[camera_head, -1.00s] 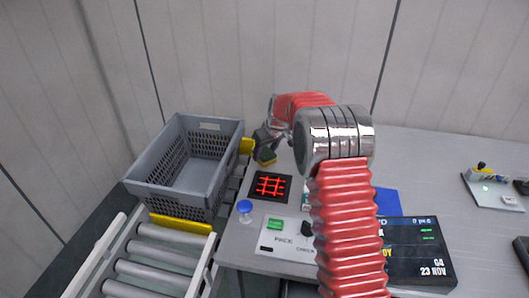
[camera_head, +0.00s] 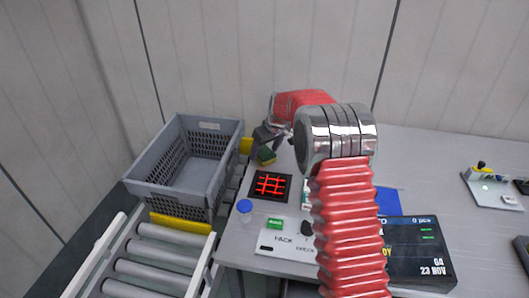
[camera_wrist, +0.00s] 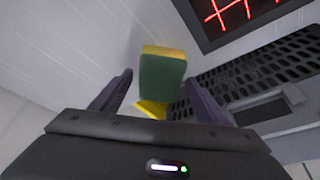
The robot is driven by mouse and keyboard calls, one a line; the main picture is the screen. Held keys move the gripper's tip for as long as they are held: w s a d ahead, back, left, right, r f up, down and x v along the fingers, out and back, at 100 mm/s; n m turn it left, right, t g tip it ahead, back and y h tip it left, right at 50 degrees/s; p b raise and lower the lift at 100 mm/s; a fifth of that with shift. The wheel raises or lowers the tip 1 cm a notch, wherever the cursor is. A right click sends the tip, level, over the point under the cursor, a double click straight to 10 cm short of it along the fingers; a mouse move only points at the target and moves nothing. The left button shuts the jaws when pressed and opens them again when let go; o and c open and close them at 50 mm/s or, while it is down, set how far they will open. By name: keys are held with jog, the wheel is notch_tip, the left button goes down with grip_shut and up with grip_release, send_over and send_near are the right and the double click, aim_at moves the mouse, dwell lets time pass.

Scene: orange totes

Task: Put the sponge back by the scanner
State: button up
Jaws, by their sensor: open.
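The sponge (camera_head: 266,155), dark green with a yellow layer, is on the table's left part, just behind the scanner (camera_head: 270,186), a black square plate with a red line grid. In the wrist view the sponge (camera_wrist: 162,75) lies ahead of and between the finger tips. The scanner (camera_wrist: 235,15) shows there at the upper right. My gripper (camera_head: 268,140) is at the sponge from above and behind; its fingers (camera_wrist: 155,88) are apart, and I cannot tell whether they touch the sponge.
A grey crate (camera_head: 150,190) stands left on a roller conveyor (camera_head: 150,255). The table's right middle (camera_head: 430,170) is clear.

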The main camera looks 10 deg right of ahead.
jog(key=v, duration=1.1)
jog(key=shift+s+r, duration=0.2)
jog(key=s+a+r+m, duration=0.1)
jog(key=s+r, duration=0.3)
jog(key=s, duration=0.3)
jog(key=s+r+h, duration=0.1)
jog(key=s+r, duration=0.3)
jog(key=s, duration=0.3)
jog(key=s+a+r+m, duration=0.1)
jog(key=s+r, duration=0.2)
jog(key=s, duration=0.4)
jog(key=s+f+m, duration=0.1)
jog(key=s+f, duration=0.1)
jog(key=s, duration=0.9)
jog(key=s+f+m+t, duration=0.1)
jog(key=s, duration=1.1)
jog(key=shift+f+t+h, duration=0.3)
jog(key=shift+f+h, duration=0.1)
